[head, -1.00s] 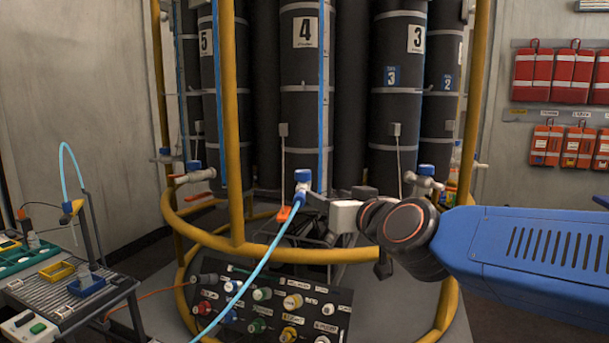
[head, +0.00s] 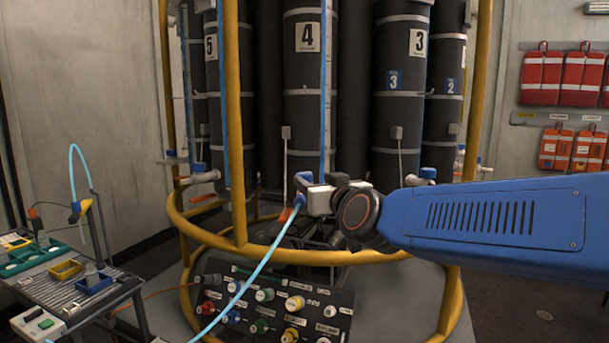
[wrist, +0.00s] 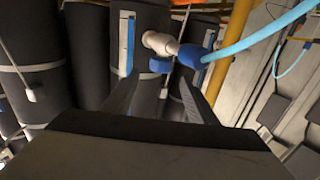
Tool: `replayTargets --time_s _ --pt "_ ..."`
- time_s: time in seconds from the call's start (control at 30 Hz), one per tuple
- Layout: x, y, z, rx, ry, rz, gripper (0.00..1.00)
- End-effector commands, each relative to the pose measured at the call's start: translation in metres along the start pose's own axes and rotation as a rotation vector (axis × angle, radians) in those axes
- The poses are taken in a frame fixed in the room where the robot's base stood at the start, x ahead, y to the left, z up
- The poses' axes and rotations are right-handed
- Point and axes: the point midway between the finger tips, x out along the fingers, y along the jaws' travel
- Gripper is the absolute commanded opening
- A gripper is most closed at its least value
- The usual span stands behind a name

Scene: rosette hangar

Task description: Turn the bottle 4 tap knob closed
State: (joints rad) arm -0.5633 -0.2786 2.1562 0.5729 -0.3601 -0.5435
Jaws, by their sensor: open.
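Bottle 4 (head: 307,100) is a tall black cylinder with a white "4" label in the head view. At its lower end is a tap with a blue knob (head: 303,178), partly hidden by my gripper. In the wrist view the white tap body (wrist: 158,42) and the blue knob (wrist: 158,65) show just beyond my fingertips. A light blue hose (head: 258,265) leaves the tap through a blue fitting (wrist: 191,55). My gripper (wrist: 159,78) is open and empty, with the knob between its fingers in that view. I cannot tell whether they touch it.
A yellow ring rail (head: 345,257) and upright posts (head: 235,120) surround the bottles. A panel of coloured knobs (head: 265,310) stands below the tap. Bottle 3 (head: 402,110) is to the right, with its own tap. A bench (head: 70,285) is at left.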

Motion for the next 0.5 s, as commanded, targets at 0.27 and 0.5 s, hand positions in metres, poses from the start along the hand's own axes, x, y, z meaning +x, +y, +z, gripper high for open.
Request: replayTargets --time_s 0.27,0.5 --pt "0.043 0.0 0.0 -0.001 -0.001 0.0 0.53" --pt "0.07 0.0 0.0 -0.001 -0.001 0.0 0.53"
